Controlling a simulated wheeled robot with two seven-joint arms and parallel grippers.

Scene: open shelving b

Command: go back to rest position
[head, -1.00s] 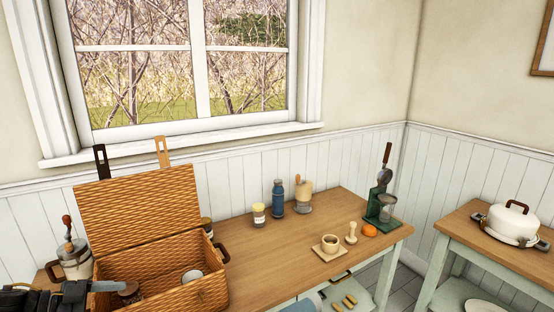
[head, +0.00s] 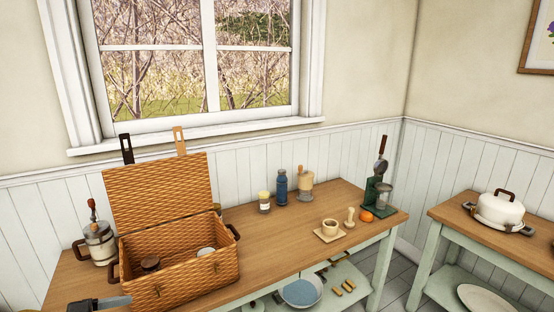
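My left gripper (head: 100,304) shows only in part at the bottom left edge of the head view, in front of the wicker basket. Whether its fingers are open or shut cannot be made out. My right gripper is not in view. The open wicker basket (head: 200,285) stands on the wooden table (head: 272,240) with its lid raised. Inside it are a dark-lidded jar (head: 150,264) and a pale round item (head: 206,252).
A metal pot with a wooden handle (head: 100,240) stands left of the basket. A white pot (head: 500,210) sits on the side table.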

